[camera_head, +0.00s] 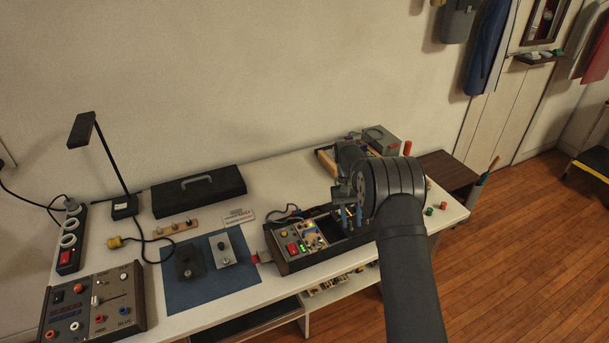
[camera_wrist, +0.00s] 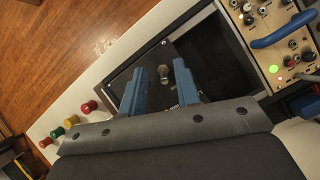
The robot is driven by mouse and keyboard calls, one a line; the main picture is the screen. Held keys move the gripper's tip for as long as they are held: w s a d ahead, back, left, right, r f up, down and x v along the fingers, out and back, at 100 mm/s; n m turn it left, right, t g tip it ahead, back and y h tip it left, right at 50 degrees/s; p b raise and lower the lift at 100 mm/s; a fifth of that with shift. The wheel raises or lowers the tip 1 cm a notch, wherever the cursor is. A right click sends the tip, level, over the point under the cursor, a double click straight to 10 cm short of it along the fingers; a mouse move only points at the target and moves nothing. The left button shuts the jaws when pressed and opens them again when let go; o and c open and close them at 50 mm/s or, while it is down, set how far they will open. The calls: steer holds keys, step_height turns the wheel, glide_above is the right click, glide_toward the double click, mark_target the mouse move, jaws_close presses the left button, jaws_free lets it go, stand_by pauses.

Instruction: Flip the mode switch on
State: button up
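In the wrist view a small metal toggle (camera_wrist: 164,72) stands on a dark panel (camera_wrist: 153,56) inside a case. It looks like a switch lever, but no label is readable and I cannot tell its position. My gripper (camera_wrist: 160,70) has two blue fingers, spread apart with nothing held. The toggle shows in the gap between them; I cannot tell whether either finger touches it. In the head view my gripper (camera_head: 351,217) is over the right part of the open case (camera_head: 318,257), and my arm hides the spot beneath it.
The case's left part holds a beige control panel (camera_head: 299,239) with a red button and green light; a blue cable (camera_wrist: 285,31) crosses it. Coloured pegs (camera_wrist: 72,121) lie near the table edge. A grey control box (camera_head: 93,306), a blue mat (camera_head: 205,278) and a desk lamp (camera_head: 97,150) stand left.

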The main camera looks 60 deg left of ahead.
steer(key=y, duration=0.2)
steer(key=d+y, duration=0.1)
steer(key=y, duration=0.1)
steer(key=d+y, duration=0.1)
steer(key=y, duration=0.1)
steer(key=shift+d, duration=0.1)
step_height(320, 180, up, 17)
steer(key=w, duration=0.2)
steer(key=s+r+n+t+y, duration=0.1)
steer(key=s+r+n+t, duration=0.2)
steer(key=s, duration=0.6)
steer(key=s+r+n+t+y, duration=0.15)
steer(key=s+r, duration=0.25)
steer(key=s, duration=0.6)
steer(key=x, duration=0.9)
steer(key=v, duration=0.9)
steer(key=shift+a+t+h, duration=0.35)
steer(key=shift+h, duration=0.1)
steer(key=shift+n, duration=0.25)
steer(key=x, duration=0.9)
steer(key=w+v, duration=0.1)
steer(key=v, duration=0.6)
steer(key=shift+w+r, duration=0.15)
steer(key=shift+r, duration=0.4)
